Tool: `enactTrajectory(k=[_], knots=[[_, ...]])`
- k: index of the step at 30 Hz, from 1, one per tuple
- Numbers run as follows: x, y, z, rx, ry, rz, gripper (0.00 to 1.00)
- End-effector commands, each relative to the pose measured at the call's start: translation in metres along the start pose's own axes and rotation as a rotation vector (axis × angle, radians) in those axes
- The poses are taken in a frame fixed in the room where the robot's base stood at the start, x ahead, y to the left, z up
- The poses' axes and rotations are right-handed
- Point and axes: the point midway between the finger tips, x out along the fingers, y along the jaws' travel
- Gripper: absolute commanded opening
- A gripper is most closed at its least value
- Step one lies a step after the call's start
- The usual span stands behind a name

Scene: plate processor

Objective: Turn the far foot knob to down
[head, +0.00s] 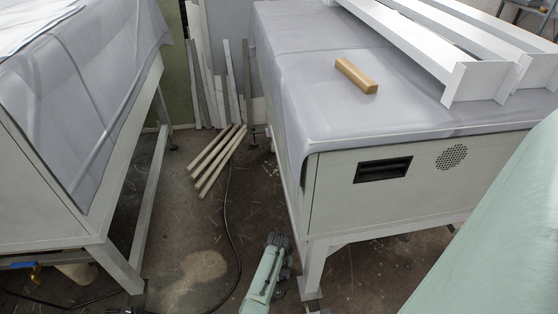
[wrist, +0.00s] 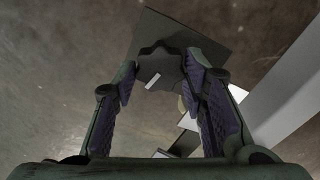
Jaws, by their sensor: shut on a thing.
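My gripper (head: 279,243) is low over the floor, just left of the near leg of the right-hand machine. In the wrist view its two fingers (wrist: 159,78) are closed on either side of a dark lobed foot knob (wrist: 160,62). A short white mark (wrist: 153,81) shows at the knob's lower edge. A dark square plate (wrist: 205,35) lies beyond the knob. In the head view my gripper hides the knob. I cannot tell from the frames whether the knob stands at up or down.
The right-hand machine (head: 400,205) has a pale leg (head: 313,265) close to the gripper's right; it shows large in the wrist view (wrist: 290,85). Another foot (head: 254,138) shows farther back. A dark cable (head: 232,235) and several wooden bars (head: 216,160) lie on the floor. A left-hand machine frame (head: 115,265) bounds the aisle.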

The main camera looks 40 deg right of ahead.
Motion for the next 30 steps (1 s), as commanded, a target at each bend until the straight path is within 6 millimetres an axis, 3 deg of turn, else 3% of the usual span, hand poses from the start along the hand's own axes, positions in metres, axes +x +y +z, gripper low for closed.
enactTrajectory(k=[12,28,29,30], knots=[[0.0002,0.0011,0.0003,0.172,0.0,0.001,0.11],[0.0001,0.001,0.0004,0.19,-0.001,0.0,0.11],[0.0001,0.0009,0.0004,0.19,-0.001,0.0,0.41],[0.0001,0.0009,0.0004,0.19,-0.001,0.0,0.43]])
